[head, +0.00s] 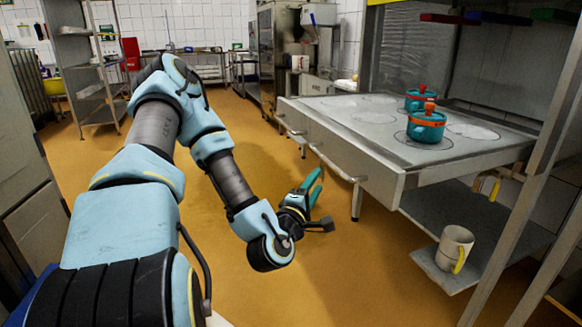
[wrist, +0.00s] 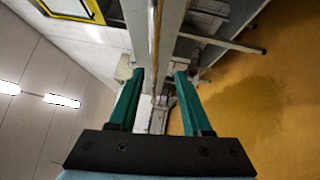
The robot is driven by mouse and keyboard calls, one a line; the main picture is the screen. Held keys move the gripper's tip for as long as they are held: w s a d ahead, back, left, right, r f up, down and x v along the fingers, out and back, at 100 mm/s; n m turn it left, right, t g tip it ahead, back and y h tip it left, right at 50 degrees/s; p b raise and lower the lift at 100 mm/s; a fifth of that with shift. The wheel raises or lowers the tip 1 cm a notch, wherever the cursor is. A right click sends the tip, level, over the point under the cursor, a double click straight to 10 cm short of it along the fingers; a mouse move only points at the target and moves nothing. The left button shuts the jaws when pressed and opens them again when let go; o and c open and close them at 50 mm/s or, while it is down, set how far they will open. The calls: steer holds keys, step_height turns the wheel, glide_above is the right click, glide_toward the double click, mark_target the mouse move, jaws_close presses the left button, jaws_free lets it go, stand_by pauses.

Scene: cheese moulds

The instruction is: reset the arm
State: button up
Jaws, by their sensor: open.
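My arm reaches forward from the lower left in the head view and bends down at the elbow. My gripper (head: 317,180) is beside the left end of the steel stove table, over the orange floor, with its teal fingers pointing up and to the right. In the wrist view my gripper (wrist: 156,75) shows two teal fingers set well apart with nothing between them. It is open and empty. No object touches the fingers.
The steel stove table (head: 340,150) stands close on the right, with two teal pots (head: 427,127) (head: 416,99) on it. A mug (head: 455,249) sits on the low shelf (head: 490,230). Open floor (head: 350,270) lies below my gripper.

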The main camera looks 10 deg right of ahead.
steer(key=a+f+m+g+y, duration=0.65)
steer(key=a+m+g, duration=0.25)
steer(key=m, duration=0.3)
steer(key=s+a+r+g+y, duration=0.2)
steer(key=a+y, duration=0.1)
steer(key=a, duration=0.5)
steer(key=s+a+r+m+g+y, duration=0.1)
steer(key=s+a+r+g, duration=0.2)
steer(key=s+a+r, duration=0.5)
step_height(320, 180, up, 12)
steer(key=d+p, duration=0.1)
steer(key=p, duration=1.3)
steer(key=shift+s+d+r, duration=0.15)
steer(key=shift+d+r, duration=0.05)
